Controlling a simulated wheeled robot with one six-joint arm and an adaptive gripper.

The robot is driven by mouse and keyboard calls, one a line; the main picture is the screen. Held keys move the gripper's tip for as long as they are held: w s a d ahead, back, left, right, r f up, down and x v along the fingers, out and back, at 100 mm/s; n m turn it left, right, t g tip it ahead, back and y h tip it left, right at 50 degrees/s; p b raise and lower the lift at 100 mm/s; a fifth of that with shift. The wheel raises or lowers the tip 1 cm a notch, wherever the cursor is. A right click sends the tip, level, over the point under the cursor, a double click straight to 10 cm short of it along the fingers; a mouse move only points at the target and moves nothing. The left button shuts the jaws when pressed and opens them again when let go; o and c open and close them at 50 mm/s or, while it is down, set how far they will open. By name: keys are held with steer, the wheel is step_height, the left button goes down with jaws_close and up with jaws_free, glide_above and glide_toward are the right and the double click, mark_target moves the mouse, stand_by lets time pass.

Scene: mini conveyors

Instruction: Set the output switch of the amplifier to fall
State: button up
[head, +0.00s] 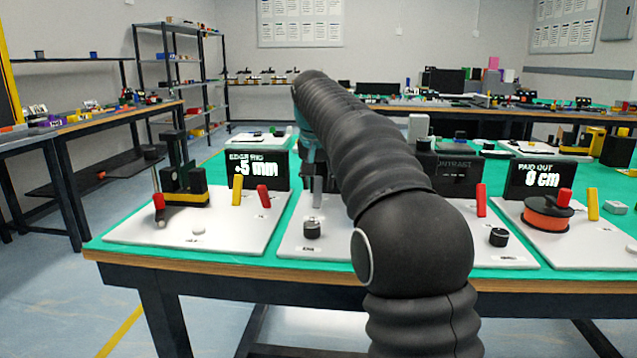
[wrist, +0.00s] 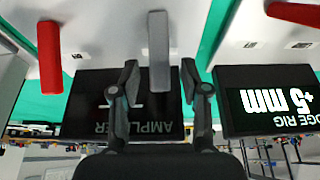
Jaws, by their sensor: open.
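The amplifier's dark display (wrist: 88,108) shows upside down in the wrist view, its lettering partly covered by my gripper. A grey lever (wrist: 158,50) and a red lever (wrist: 49,55) stand on its white panel. My gripper (wrist: 159,72) is open, with one finger on each side of the grey lever; I cannot tell whether they touch it. In the head view my gripper (head: 309,178) is partly hidden by my arm, above the amplifier's white panel (head: 335,243). A black knob (head: 312,230) sits at this panel's front. The switch position labels are not readable.
The edge rig panel (head: 135,230) is on the left, with yellow and red levers and a display (head: 257,169) reading +5 mm. To the right are a contrast display (head: 456,177), a red lever (head: 481,200) and the paid out display (head: 533,179).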

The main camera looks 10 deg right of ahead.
jaws_close()
